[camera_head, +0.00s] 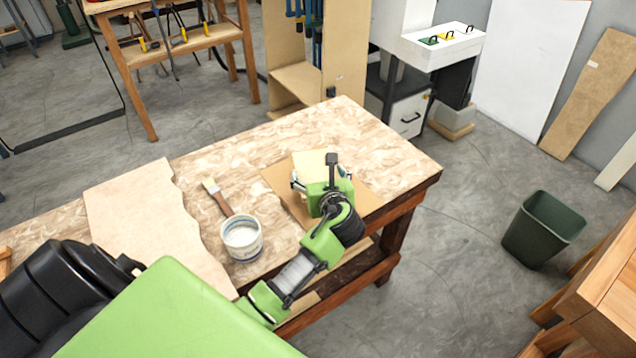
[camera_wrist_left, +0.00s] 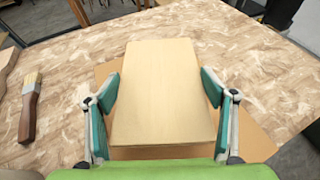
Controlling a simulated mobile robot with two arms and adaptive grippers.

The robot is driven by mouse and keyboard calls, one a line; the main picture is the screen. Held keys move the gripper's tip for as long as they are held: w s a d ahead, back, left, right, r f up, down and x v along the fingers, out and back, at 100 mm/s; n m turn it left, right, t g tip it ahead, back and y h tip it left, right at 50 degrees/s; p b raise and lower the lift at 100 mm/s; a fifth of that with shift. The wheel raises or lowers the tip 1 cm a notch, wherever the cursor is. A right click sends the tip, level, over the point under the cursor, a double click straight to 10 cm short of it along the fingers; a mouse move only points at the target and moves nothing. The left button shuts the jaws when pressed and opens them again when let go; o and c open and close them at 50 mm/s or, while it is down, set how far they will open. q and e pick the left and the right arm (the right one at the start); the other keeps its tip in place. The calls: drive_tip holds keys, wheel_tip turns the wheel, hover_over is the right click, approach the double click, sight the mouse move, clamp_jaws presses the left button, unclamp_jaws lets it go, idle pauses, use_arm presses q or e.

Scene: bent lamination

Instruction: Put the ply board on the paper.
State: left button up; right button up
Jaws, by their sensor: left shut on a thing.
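The ply board (camera_head: 309,162) is a pale, rectangular panel, mostly hidden behind my left gripper in the head view. In the left wrist view the ply board (camera_wrist_left: 162,92) lies flat between the two teal finger pads. My left gripper (camera_wrist_left: 162,95) is shut on it by its long sides. The brown paper (camera_head: 279,186) lies on the workbench under the board and shows on both sides of it in the wrist view (camera_wrist_left: 245,138). I cannot tell whether the board touches the paper or is held just above it. My right gripper is not in view.
On the workbench (camera_head: 395,160), a glue pot (camera_head: 241,238), a brush (camera_head: 217,197) and a wavy-edged sheet (camera_head: 135,205) lie left of the paper. The bench's right end is bare. A green bin (camera_head: 541,230) stands on the floor at right.

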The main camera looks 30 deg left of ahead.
use_arm(q)
drive_tip(key=shift+w+a+f, duration=0.35)
drive_tip(key=shift+w+f, duration=0.05)
drive_tip(key=shift+f, duration=0.15)
wheel_tip(320, 180, down, 3)
drive_tip(key=shift+f, duration=0.1)
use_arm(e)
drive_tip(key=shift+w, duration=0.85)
use_arm(q)
drive_tip(key=shift+f, duration=0.1)
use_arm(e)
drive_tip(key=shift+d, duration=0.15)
use_arm(q)
drive_tip(key=o, duration=1.2)
drive_tip(key=shift+o, duration=0.2)
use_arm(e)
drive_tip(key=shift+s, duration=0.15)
use_arm(q)
drive_tip(key=v, duration=1.2)
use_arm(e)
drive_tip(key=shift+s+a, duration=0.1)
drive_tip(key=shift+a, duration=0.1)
use_arm(q)
drive_tip(key=shift+d+f, duration=0.1)
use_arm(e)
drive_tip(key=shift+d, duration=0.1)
